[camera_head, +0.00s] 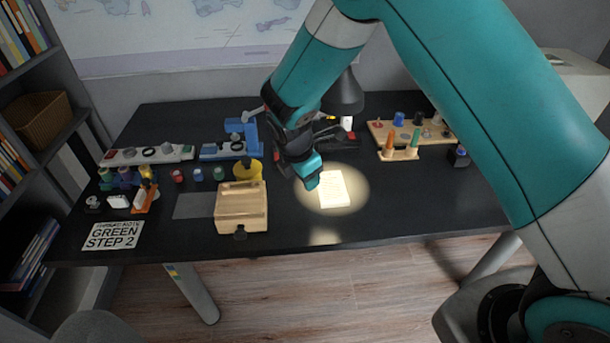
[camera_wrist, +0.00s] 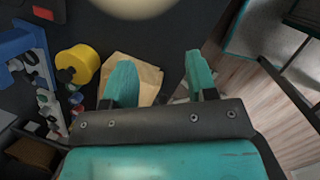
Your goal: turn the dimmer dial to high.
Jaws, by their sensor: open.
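My gripper (camera_head: 311,176) is above the desk near the lamp, pointing down, beside the lit patch. In the wrist view my gripper (camera_wrist: 160,78) shows two teal fingers standing apart with nothing between them. A white panel (camera_head: 118,157) at the back left of the desk carries round dark knobs and a small red part. A blue panel (camera_head: 211,152) right of it also carries a round knob. I cannot tell which knob is the dimmer dial or read its setting. My gripper is to the right of both panels and apart from them.
A wooden box (camera_head: 242,221) and a yellow cylinder (camera_head: 248,170) stand left of my gripper. A lit note (camera_head: 334,190) lies under the dark lamp (camera_head: 344,95). Wooden peg boards (camera_head: 381,130) stand at the back right. A sign (camera_head: 113,236) lies front left. The right front desk is clear.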

